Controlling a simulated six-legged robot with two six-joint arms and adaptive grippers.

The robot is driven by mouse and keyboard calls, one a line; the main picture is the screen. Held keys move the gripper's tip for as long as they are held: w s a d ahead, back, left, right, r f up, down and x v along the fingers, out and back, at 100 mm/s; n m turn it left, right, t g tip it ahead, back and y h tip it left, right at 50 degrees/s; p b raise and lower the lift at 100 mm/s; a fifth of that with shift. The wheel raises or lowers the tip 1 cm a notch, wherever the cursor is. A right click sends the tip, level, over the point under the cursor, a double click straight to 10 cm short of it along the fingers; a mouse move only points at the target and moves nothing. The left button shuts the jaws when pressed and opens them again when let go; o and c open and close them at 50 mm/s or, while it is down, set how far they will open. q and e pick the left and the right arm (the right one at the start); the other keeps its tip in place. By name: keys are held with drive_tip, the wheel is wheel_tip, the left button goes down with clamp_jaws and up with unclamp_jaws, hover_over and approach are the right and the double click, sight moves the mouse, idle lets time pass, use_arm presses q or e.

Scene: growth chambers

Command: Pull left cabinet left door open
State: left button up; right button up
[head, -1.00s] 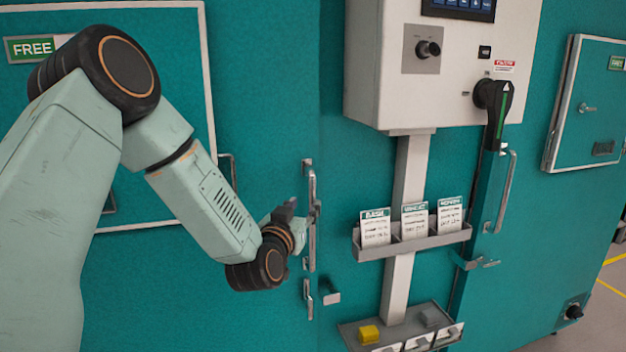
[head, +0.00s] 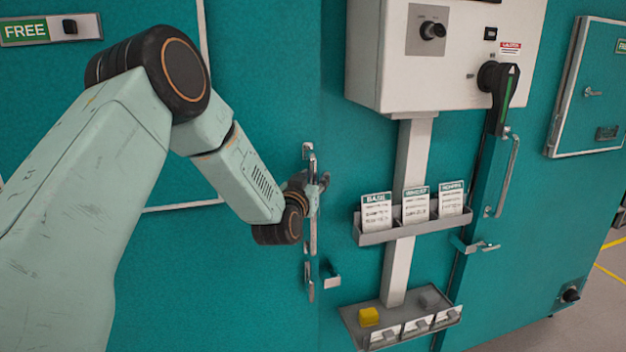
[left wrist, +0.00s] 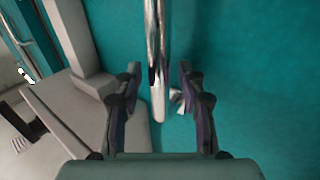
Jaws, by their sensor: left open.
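The teal left door (head: 240,285) fills the left of the head view and looks closed. Its vertical metal handle (head: 312,240) stands near its right edge, partly covered by my left gripper (head: 318,184). In the left wrist view the shiny handle bar (left wrist: 157,50) runs down between the two fingers of my left gripper (left wrist: 159,75). The fingers are apart, one on each side of the bar, with a gap visible on both sides. Whether either finger touches it cannot be told. My right gripper is not in view.
A white control box (head: 450,60) with a black lever (head: 498,85) hangs right of the handle. Below it are a card rack (head: 410,235) and a tray with a yellow block (head: 369,317). Another vertical handle (head: 508,175) stands further right.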

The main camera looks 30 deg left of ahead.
use_arm(q)
drive_tip(key=shift+s+d+r, duration=0.2)
drive_tip(key=shift+c, duration=0.9)
drive_tip(key=shift+w+a+f, duration=0.15)
drive_tip(key=shift+a+f, duration=0.05)
drive_tip(key=c, duration=0.4)
drive_tip(key=shift+d, duration=0.1)
clamp_jaws()
